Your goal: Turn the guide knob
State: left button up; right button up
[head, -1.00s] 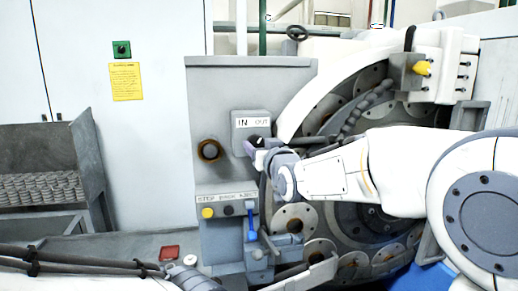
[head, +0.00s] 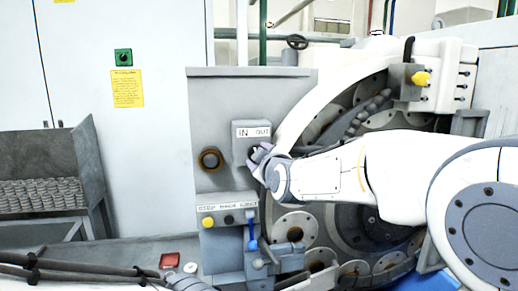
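The guide knob is on the small grey box (head: 241,147) marked IN and OUT, on the front of the grinder's grey panel. A small dark part (head: 257,149) shows under the label, mostly hidden by my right gripper. My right gripper (head: 257,155) comes in from the right, with its fingertips at the knob, pointing left. The fingers overlap the knob, and I cannot tell whether they are shut on it. My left gripper is not in view.
A brown-ringed round port (head: 210,159) lies left of the box. Below are the STOP row with a yellow button (head: 208,222) and a blue lever (head: 252,237). The ring wheel with round discs (head: 296,224) lies behind my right arm. A red part (head: 171,260) sits lower left.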

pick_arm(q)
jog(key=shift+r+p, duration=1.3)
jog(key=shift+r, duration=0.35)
pick_arm(e)
jog(key=shift+a+n, duration=0.1)
jog(key=shift+n, duration=1.4)
jog(key=shift+h, duration=0.3)
jog(key=o, duration=1.4)
jog(key=shift+c, duration=0.2)
jog(key=shift+s, duration=0.1)
pick_arm(q)
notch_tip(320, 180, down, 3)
jog(key=b, duration=0.2)
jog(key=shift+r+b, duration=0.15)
jog(key=shift+b, duration=0.2)
pick_arm(e)
jog(key=v, duration=1)
jog(key=shift+s, duration=0.15)
